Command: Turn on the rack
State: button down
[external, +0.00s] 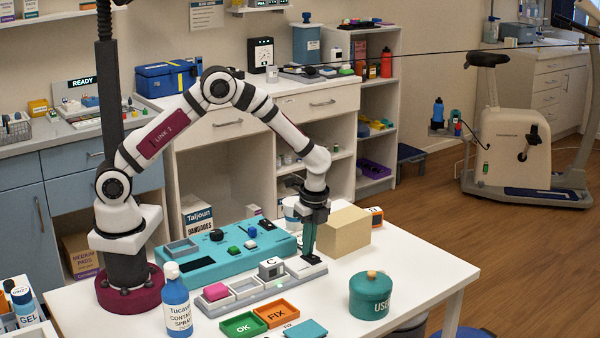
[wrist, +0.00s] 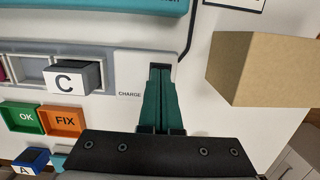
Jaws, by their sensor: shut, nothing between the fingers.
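The long light-grey rack (external: 250,303) lies across the front of the white table, with open compartments along it. It also shows in the wrist view (wrist: 98,50). Its right end is a pale panel (wrist: 133,66) marked CHARGE, with a dark slot or switch partly hidden behind my fingertips. My gripper (external: 308,258) points down at this end of the rack, and its green fingers (wrist: 160,74) are together and empty. I cannot tell whether they touch the switch. A grey block marked C (wrist: 75,80) sits in the rack left of my gripper. A pink block (external: 215,292) sits at the rack's left end.
A teal console (external: 195,262) with knobs stands behind the rack. A tan box (external: 345,232) is close right of my gripper. Green OK (external: 243,325) and orange FIX (external: 275,314) trays lie in front. A teal lidded pot (external: 370,297) and blue spray bottle (external: 178,305) flank the front.

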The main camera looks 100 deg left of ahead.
jog(key=shift+w+d, duration=0.1)
jog(key=shift+d, duration=0.05)
jog(key=shift+w+d+r, duration=0.1)
jog(key=shift+w+d, duration=0.35)
notch_tip(320, 180, up, 14)
jog(key=w+d, duration=0.1)
jog(key=shift+w+d, duration=0.2)
send_near(314, 257)
jog(key=f, duration=0.2)
jog(key=s+a+f, duration=0.1)
jog(key=f, duration=0.1)
jog(key=s+a+f, duration=0.1)
jog(key=f, duration=0.1)
jog(key=shift+s+a+f, duration=0.2)
jog(key=shift+a+f, duration=0.05)
jog(key=shift+f, duration=0.15)
dwell(0.3)
